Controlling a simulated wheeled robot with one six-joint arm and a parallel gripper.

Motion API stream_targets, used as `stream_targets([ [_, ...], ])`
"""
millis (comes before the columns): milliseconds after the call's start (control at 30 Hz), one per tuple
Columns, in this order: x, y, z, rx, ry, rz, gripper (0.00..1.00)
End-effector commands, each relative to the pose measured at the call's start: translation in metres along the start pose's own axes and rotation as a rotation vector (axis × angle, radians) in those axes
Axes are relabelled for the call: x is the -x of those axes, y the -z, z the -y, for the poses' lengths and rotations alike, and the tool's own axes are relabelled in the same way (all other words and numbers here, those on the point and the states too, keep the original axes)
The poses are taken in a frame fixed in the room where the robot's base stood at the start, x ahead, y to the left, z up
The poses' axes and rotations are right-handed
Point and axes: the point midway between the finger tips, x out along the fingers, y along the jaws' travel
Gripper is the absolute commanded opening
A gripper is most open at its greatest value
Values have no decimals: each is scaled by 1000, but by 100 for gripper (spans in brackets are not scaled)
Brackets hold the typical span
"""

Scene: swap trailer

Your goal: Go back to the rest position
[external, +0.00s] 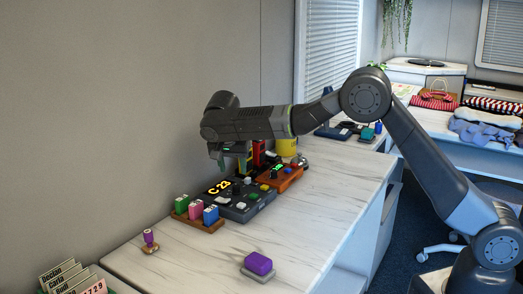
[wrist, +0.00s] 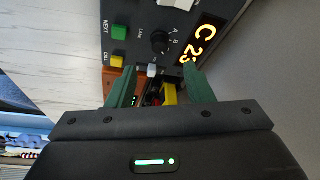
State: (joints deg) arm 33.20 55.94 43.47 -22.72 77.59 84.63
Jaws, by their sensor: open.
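My gripper (wrist: 156,92) is open, its two green fingers apart at the lower middle of the wrist view. In the external view my gripper (external: 232,158) hangs over the far part of the counter, above the dark control box. Nothing shows held between the fingers. The dark control box (wrist: 135,30) has a lit "C 23" style display, a knob, and green and yellow buttons. It also stands in the external view (external: 240,204), below my gripper. The gap between box and fingertips is hard to judge.
A wooden rack (external: 198,221) holds green, pink and blue blocks. A purple block (external: 258,263) on a grey base and a purple-topped stamp (external: 150,241) stand nearer. An orange-brown box (external: 281,178) and a yellow cup (external: 287,146) stand behind. The white counter (external: 315,212) is clear at the right.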

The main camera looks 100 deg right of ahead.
Motion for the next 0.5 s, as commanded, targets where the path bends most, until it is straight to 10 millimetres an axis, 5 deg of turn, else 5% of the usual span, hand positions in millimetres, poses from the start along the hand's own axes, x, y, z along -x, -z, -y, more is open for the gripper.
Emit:
stream_targets([
  [200,-44,0,0,0,-2,0,47],
  [500,-79,0,0,1,0,0,47],
])
